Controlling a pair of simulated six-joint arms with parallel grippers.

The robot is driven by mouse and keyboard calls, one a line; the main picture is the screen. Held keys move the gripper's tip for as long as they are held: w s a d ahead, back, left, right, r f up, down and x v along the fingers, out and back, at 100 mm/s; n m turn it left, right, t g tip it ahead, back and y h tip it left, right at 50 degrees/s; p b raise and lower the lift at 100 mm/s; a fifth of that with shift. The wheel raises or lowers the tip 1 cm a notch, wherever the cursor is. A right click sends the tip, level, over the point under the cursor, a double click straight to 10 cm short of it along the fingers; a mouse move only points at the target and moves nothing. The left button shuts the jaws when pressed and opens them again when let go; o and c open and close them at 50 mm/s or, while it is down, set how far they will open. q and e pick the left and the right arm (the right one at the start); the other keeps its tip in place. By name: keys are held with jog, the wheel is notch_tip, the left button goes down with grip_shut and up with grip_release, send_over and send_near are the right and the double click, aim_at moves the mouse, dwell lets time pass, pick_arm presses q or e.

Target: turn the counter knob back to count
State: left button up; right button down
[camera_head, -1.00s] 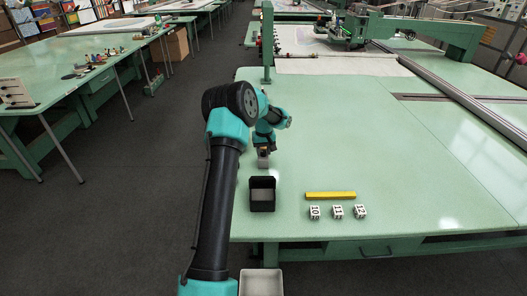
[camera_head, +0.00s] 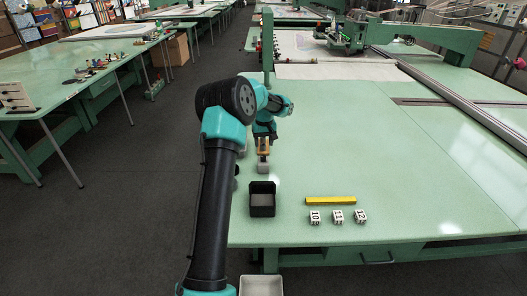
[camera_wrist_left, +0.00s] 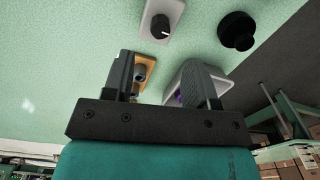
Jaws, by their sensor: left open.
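A black knob with a white pointer line (camera_wrist_left: 160,27) sits on a pale grey plate at the top of the left wrist view. That plate (camera_head: 263,168) also shows in the head view, behind the black tray. An orange plate (camera_wrist_left: 149,68) with a dark knob lies beside it, partly hidden by a finger; it also shows in the head view (camera_head: 263,146). Which knob is the counter's, I cannot tell. My left gripper (camera_head: 264,132) is open above the orange plate, with nothing between its fingers (camera_wrist_left: 162,75). My right gripper is not in view.
A black round knob (camera_wrist_left: 237,30) and a pale box (camera_wrist_left: 185,80) stand close by. A black tray (camera_head: 262,205), a yellow bar (camera_head: 330,201) and white number blocks (camera_head: 337,216) lie nearer the table's front edge.

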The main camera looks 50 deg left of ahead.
pick_arm(q)
notch_tip(320, 180, up, 10)
dwell(0.4)
jog(key=shift+w+d+f, duration=0.1)
jog(key=shift+f, duration=0.05)
